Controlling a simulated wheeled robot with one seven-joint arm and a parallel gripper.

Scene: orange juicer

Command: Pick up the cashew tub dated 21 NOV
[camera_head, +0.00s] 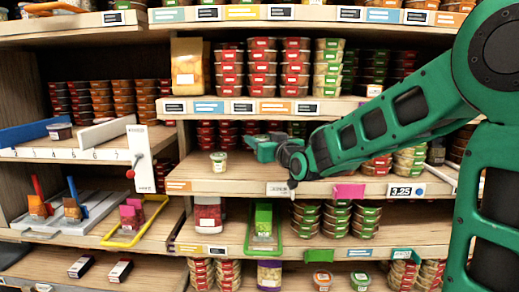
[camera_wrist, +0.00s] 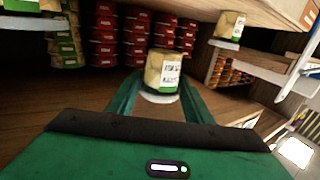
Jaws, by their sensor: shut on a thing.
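In the wrist view, a small pale cashew tub (camera_wrist: 161,72) with a white label, dark print and a green band sits between the two green fingers of my gripper (camera_wrist: 158,98). The gripper is shut on it. The print is too small to read the date surely. In the head view, my gripper (camera_head: 266,150) reaches left over the middle shelf, and the held tub cannot be made out there. A second, similar tub (camera_head: 219,161) stands upright on that shelf, left of and apart from the gripper.
The middle shelf (camera_head: 205,183) has bare wood around the second tub. Stacks of red-lidded tubs (camera_wrist: 103,35) stand behind. The shelf above (camera_head: 240,103) limits height. A white upright panel (camera_head: 140,160) with a red knob stands left. Below is a green tray (camera_head: 280,240).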

